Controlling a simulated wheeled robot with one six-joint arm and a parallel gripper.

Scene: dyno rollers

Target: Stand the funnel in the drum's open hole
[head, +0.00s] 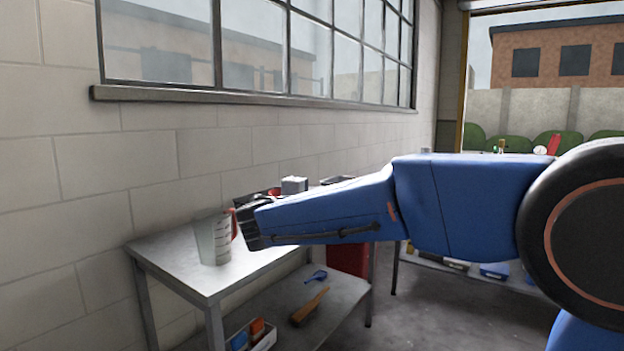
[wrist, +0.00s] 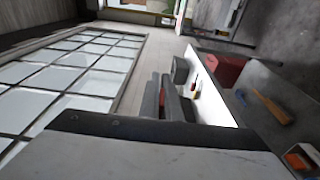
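My gripper (head: 250,222) is at the left end of my blue arm, over the metal bench and beside a clear measuring jug (head: 213,240). A narrow red shape (head: 234,224) shows between the jug and my gripper; I cannot tell what it is. In the wrist view, dark bars stand close together beyond the pale body at the bottom; whether they are apart or hold something is unclear. I cannot make out a funnel for certain. A red body (head: 348,259) stands beyond the bench, also in the wrist view (wrist: 226,69); no open hole shows, so I cannot tell if it is the drum.
The bench top (head: 165,252) is bare at the left front. A grey box (head: 294,185) stands toward its back. The lower shelf holds a brush (head: 309,307), a blue scoop (head: 316,277) and a white bin (head: 262,341). A block wall with a window borders the bench.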

